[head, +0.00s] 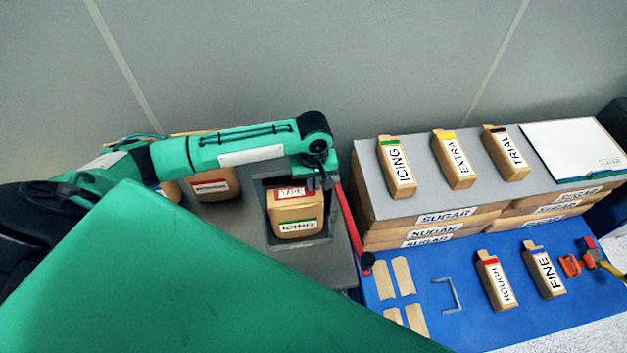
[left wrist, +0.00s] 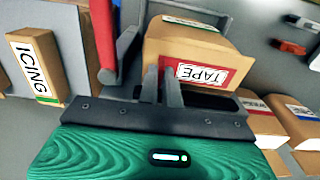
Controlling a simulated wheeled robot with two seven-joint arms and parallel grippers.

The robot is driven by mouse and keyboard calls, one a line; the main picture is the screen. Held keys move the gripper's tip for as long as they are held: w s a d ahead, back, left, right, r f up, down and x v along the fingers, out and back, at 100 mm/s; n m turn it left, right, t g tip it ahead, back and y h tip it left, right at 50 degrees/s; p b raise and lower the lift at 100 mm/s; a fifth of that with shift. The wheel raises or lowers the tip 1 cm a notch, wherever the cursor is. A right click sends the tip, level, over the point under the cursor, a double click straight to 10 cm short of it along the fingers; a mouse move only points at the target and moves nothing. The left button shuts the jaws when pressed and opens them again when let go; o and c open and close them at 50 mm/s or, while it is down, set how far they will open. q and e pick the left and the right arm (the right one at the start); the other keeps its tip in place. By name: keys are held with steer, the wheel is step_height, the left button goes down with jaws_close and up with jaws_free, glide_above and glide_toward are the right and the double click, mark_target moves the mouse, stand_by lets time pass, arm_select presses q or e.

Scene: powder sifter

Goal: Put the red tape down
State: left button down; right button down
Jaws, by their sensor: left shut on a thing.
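A red-labelled piece marked TAPE (head: 291,193) shows above a green ICING label on the brown box (head: 278,226). The TAPE label also shows in the left wrist view (left wrist: 202,74), beside my fingers. My left gripper (head: 318,183) is at the right edge of this piece, pointing down. In the left wrist view my left gripper (left wrist: 165,75) has its fingers close together at the label's left end, shut on the red tape. The fingers partly hide the gripped part. I cannot tell whether the tape touches the box. My right gripper is not in view.
A red lever (head: 350,220) with a black knob stands just right of the gripper. ICING (head: 401,176), EXTRA and TRIAL boxes stand on a grey-topped sugar stack. A blue mat (head: 448,325) holds ROUGH and FINE boxes, tan pieces and a bracket. Another red-labelled box (head: 213,186) is at left.

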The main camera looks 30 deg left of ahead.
arm_select(q)
steer(key=c, duration=1.6)
jaws_free()
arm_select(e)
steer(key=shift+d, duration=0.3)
